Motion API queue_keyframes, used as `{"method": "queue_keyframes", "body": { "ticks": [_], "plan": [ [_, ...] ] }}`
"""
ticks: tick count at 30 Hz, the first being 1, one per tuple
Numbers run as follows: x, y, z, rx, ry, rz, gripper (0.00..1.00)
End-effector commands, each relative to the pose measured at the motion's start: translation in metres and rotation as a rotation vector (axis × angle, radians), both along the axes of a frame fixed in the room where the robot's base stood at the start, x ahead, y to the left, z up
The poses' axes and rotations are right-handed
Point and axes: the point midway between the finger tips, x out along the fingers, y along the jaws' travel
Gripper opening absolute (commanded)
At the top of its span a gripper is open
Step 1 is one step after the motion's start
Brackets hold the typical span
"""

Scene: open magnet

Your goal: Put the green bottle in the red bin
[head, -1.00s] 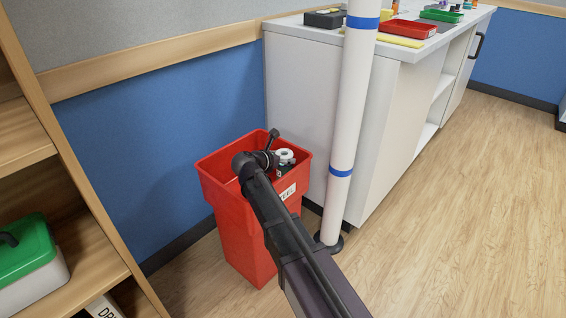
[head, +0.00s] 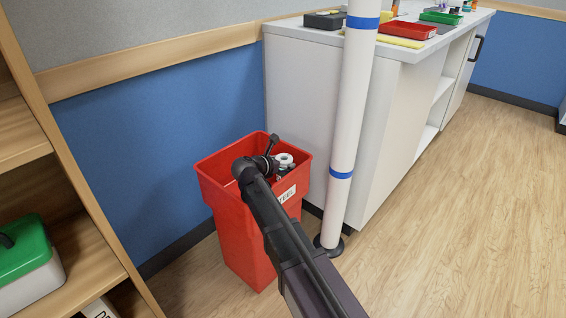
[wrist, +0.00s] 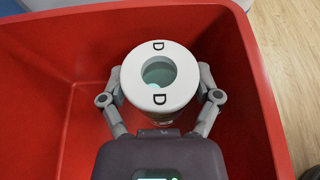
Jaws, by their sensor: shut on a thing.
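My gripper (wrist: 160,95) is inside the mouth of the red bin (head: 236,225), with its two fingers shut on either side of a round thing. That thing has a white ring top marked "D" (wrist: 187,82) and a pale green inside (wrist: 158,74); it fits the green bottle, but its body below the ring is mostly hidden. In the head view the white ring (head: 285,159) shows just inside the bin's right rim. In the wrist view the red bin's walls (wrist: 60,80) surround the gripper, and the ring sits apart from them.
A white post (head: 345,140) with blue bands stands right of the bin, before a white counter (head: 400,130). A wooden shelf (head: 85,265) with a green-lidded box (head: 25,255) is at the left. The floor (head: 480,220) at the right is clear.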

Motion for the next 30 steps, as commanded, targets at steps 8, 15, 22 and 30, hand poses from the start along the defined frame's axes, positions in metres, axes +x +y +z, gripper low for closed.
{"method": "queue_keyframes", "body": {
  "ticks": [8, 15, 22, 30],
  "plan": [
    [0.000, 0.000, 0.000, 0.000, 0.000, 0.000, 1.00],
    [0.000, 0.000, 0.000, 0.000, 0.000, 0.000, 1.00],
    [0.000, 0.000, 0.002, 0.000, 0.000, 0.000, 1.00],
    [0.000, 0.000, 0.016, 0.000, 0.000, 0.000, 1.00]
  ]
}}
